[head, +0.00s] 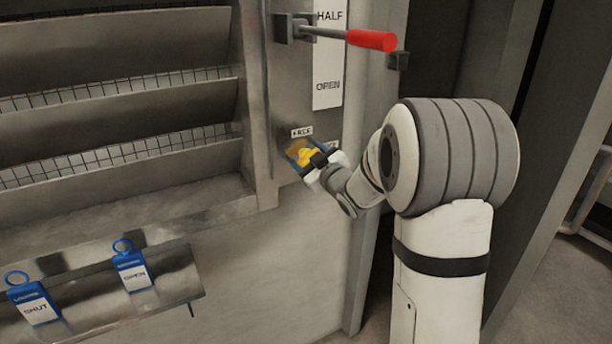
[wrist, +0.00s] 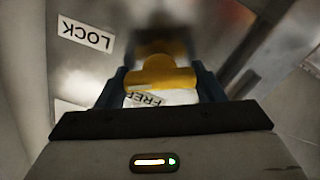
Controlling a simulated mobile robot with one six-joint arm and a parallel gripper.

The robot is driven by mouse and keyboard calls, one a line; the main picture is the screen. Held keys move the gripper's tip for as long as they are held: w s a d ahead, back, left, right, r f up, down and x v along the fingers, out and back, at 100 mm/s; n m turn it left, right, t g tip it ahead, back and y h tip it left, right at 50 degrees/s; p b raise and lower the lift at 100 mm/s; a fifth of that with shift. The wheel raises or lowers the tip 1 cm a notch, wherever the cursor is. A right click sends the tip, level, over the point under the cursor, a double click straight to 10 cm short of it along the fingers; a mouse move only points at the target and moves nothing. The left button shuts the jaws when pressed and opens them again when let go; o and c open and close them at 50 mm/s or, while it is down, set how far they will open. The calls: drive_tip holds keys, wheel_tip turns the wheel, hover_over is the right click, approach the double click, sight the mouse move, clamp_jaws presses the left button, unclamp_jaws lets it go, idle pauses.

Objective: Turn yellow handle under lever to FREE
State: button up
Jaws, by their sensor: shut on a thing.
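The yellow handle (head: 307,155) sits low on the grey metal post, under the red-gripped lever (head: 370,40). A small FREE label (head: 302,132) is just above it in the head view. In the wrist view the yellow handle (wrist: 162,75) lies between the blue fingers of my gripper (wrist: 160,88), with the FREE label (wrist: 158,98) on the near side and the LOCK label (wrist: 85,34) at upper left. My gripper (head: 305,154) is shut on the handle. Which label the handle points to is hard to tell. A second label beside my gripper is mostly hidden in the head view.
A white scale plate (head: 328,60) reading HALF and OPEN stands behind the lever. Louvre slats (head: 110,100) fill the left. A dark gap lies right of the post.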

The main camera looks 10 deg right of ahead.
drive_tip(key=n+b, duration=0.2)
drive_tip(key=f+n+b, duration=0.1)
drive_tip(key=b, duration=0.2)
drive_tip(key=shift+a+n, duration=0.1)
drive_tip(key=shift+n, duration=0.3)
drive_tip(key=n+b, duration=0.3)
drive_tip(key=b, duration=0.2)
drive_tip(key=shift+n, duration=0.3)
drive_tip(key=n+b, duration=0.4)
drive_tip(key=b, duration=0.1)
drive_tip(key=shift+r+n, duration=0.15)
drive_tip(key=shift+n, duration=0.25)
drive_tip(key=o, duration=1)
drive_tip(key=shift+s+r, duration=0.1)
drive_tip(key=shift+r, duration=0.05)
